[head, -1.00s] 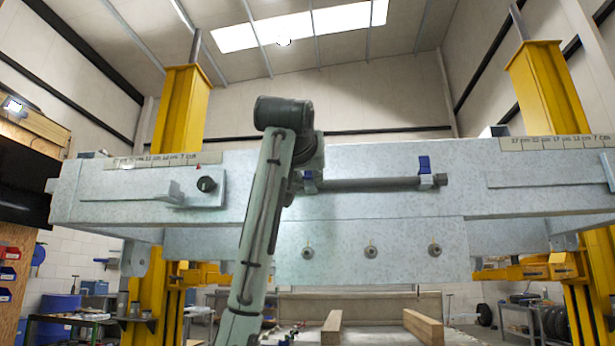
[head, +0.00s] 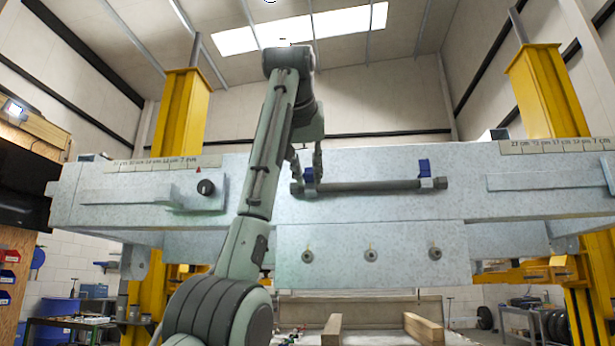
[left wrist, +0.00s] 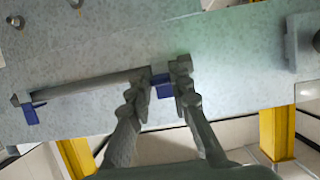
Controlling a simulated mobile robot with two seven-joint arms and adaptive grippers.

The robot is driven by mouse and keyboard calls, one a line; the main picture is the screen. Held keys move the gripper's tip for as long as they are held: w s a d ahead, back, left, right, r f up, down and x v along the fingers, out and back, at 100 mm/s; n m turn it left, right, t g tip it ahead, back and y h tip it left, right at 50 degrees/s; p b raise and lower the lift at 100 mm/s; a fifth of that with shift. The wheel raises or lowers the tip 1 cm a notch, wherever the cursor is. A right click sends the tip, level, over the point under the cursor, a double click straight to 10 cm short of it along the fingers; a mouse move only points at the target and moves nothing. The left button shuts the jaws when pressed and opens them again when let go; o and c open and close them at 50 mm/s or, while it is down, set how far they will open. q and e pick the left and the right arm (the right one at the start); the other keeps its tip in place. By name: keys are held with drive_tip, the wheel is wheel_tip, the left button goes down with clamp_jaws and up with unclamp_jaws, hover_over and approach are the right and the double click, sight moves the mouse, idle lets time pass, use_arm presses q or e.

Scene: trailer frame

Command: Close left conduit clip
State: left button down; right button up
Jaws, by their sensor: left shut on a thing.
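The grey conduit (head: 375,185) runs level along the face of the pale metal beam. The left conduit clip (head: 309,176) is at its left end, with blue showing above the conduit; how far its flap is closed is hard to tell. My left gripper (head: 306,168) reaches down from above and is shut on this clip. In the left wrist view the fingers (left wrist: 157,88) stand either side of the blue clip part (left wrist: 163,86). The right conduit clip (head: 424,168) has its blue flap standing up above the conduit. My right gripper is not in view.
The beam (head: 400,210) spans the view, with a black knob (head: 206,187) on its left and several bolts on its lower plate (head: 337,240). Yellow posts (head: 180,115) stand behind it at both sides. The space before the beam's right half is clear.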

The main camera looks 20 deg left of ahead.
use_arm(q)
drive_tip(key=shift+r+g, duration=0.45)
drive_tip(key=shift+g, duration=0.35)
drive_tip(key=shift+w+r+g+h, duration=0.15)
drive_tip(key=shift+r+g+h, duration=0.15)
drive_tip(key=shift+g+h, duration=0.15)
drive_tip(key=c, duration=1.4)
unclamp_jaws()
drive_tip(key=shift+f, duration=0.1)
drive_tip(key=shift+f+t, duration=0.25)
